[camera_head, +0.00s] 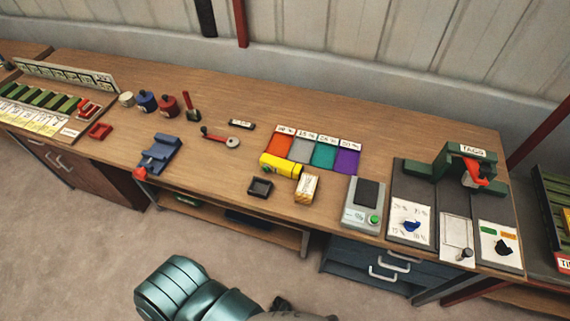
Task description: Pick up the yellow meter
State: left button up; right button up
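No gripper fingers show in the head view. A teal part of my own body is at the bottom edge, in front of the bench and well apart from the meter.
A grey scale-like device (363,206) is to the right. A blue vise (161,152) is to the left. A green TAGS press (452,163) stands further right.

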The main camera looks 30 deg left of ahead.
aim_at(280, 166)
jog(key=j+z, duration=0.15)
jog(key=j, duration=0.2)
jog(key=k+j+z, duration=0.15)
jog(key=j, duration=0.2)
jog(key=k+j+z, duration=0.15)
jog(key=j, duration=0.15)
jog(key=k+j+z, duration=0.15)
jog(key=j, duration=0.2)
jog(key=i, duration=0.05)
